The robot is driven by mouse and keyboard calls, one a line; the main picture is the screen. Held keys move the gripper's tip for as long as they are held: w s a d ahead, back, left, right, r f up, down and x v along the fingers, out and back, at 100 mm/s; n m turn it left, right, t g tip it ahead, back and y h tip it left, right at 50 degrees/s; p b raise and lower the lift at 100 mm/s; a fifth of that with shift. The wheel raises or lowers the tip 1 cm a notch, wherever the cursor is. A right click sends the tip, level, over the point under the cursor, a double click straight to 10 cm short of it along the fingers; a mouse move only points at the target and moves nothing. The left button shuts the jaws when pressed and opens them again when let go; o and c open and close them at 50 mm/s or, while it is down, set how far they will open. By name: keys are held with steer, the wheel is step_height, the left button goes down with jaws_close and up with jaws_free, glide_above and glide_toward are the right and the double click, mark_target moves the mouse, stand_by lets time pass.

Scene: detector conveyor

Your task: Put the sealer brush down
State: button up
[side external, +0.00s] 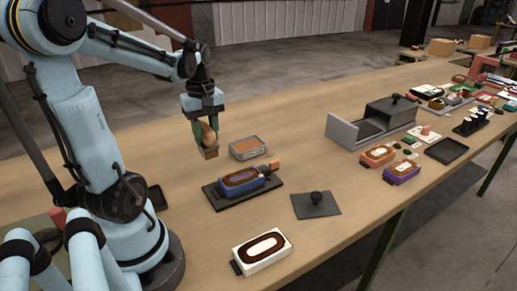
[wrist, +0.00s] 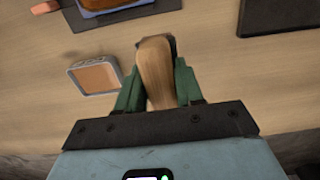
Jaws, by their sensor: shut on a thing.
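The sealer brush (side external: 210,142) has a tan wooden handle and a brown lower end. My gripper (side external: 203,132) is shut on its handle and holds it above the table, lower end down. In the wrist view the brush handle (wrist: 155,72) lies between the green fingers of my gripper (wrist: 157,88); its far end is mostly hidden behind the handle. A grey-rimmed tray with an orange-brown inside (side external: 248,154) sits on the table just right of the brush. It also shows left of the gripper in the wrist view (wrist: 73,80).
A blue detector with a brown ring on top (side external: 240,190) sits on a dark plate in front. A dark square plate with a knob (side external: 316,211) and a white detector (side external: 262,255) lie nearer. A grey press-like box (side external: 390,115) stands to the right. The table behind the tray is clear.

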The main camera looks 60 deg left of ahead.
steer(key=shift+s+a+f, duration=0.35)
steer(key=shift+a+f, duration=0.55)
steer(key=shift+f, duration=0.35)
steer(key=shift+s+a+f, duration=0.3)
steer(key=shift+a+f, duration=0.6)
steer(key=shift+f, duration=0.3)
steer(key=shift+s+a+f, duration=0.35)
steer(key=shift+a+f, duration=0.55)
steer(key=shift+f, duration=0.35)
steer(key=o, duration=0.9)
steer(key=shift+f, duration=0.15)
steer(key=shift+o, duration=0.2)
step_height(320, 180, up, 12)
steer(key=w+d+f+m+t, duration=0.1)
steer(key=w+d+m+t, duration=0.2)
steer(key=d+m, duration=0.6)
steer(key=w+d+f+m+t, duration=0.1)
steer(key=w+d+m+t, duration=0.3)
steer(key=d+m, duration=0.5)
steer(key=w+d, duration=0.1)
steer(key=d, duration=0.7)
steer(key=shift+d, duration=0.25)
